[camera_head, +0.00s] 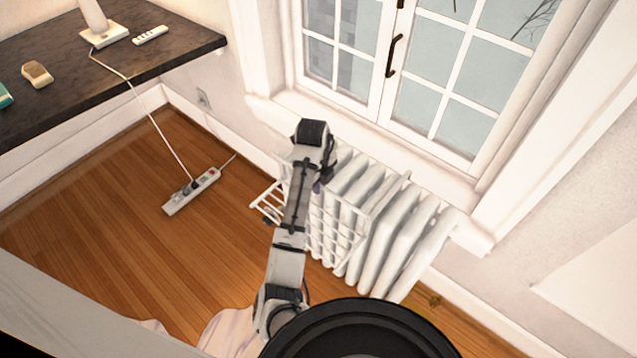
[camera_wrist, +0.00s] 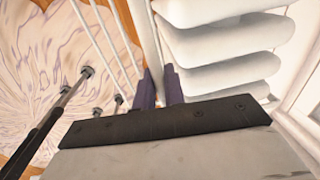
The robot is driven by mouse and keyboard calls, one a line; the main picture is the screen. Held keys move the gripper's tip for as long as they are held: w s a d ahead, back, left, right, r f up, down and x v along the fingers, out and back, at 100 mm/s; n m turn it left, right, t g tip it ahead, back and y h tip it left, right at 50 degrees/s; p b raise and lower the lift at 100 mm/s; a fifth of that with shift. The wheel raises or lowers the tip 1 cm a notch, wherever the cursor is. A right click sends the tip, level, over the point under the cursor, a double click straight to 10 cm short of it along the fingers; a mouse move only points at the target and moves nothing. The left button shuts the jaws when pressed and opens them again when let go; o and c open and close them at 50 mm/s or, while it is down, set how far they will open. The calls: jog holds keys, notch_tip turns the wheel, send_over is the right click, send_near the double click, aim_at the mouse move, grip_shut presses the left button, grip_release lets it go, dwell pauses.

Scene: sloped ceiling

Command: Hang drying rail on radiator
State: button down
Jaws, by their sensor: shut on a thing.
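The white radiator (camera_head: 415,235) stands under the window; its ribs (camera_wrist: 225,45) fill the upper right of the wrist view. The drying rail (camera_head: 268,205), a white wire rack, is at the radiator's front and left side, partly hidden behind my arm. Its thin bars (camera_wrist: 103,45) run down the wrist view. My gripper (camera_wrist: 159,88) is shut on a white bar of the rail, close beside the ribs. In the head view my gripper (camera_head: 318,187) is mostly hidden by my wrist. I cannot tell whether the rail's hooks rest on the radiator.
The window sill (camera_head: 370,140) is just above the radiator. A power strip (camera_head: 192,191) with a cable lies on the wooden floor at left. A dark desk (camera_head: 150,65) stands at upper left. Pale patterned cloth (camera_head: 232,332) lies below. The floor at left is mostly clear.

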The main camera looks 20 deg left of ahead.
jog(key=c, duration=1.4)
grip_release()
jog(key=shift+s+a+r+p, duration=0.2)
jog(key=shift+r+p, duration=0.6)
jog(key=shift+r, duration=1.5)
jog(key=shift+s+d+r+p, duration=0.2)
jog(key=shift+r+p, duration=0.65)
jog(key=shift+r, duration=1.45)
jog(key=shift+s+a+r+p, duration=0.25)
jog(key=shift+r+p, duration=0.55)
jog(key=shift+r, duration=1.5)
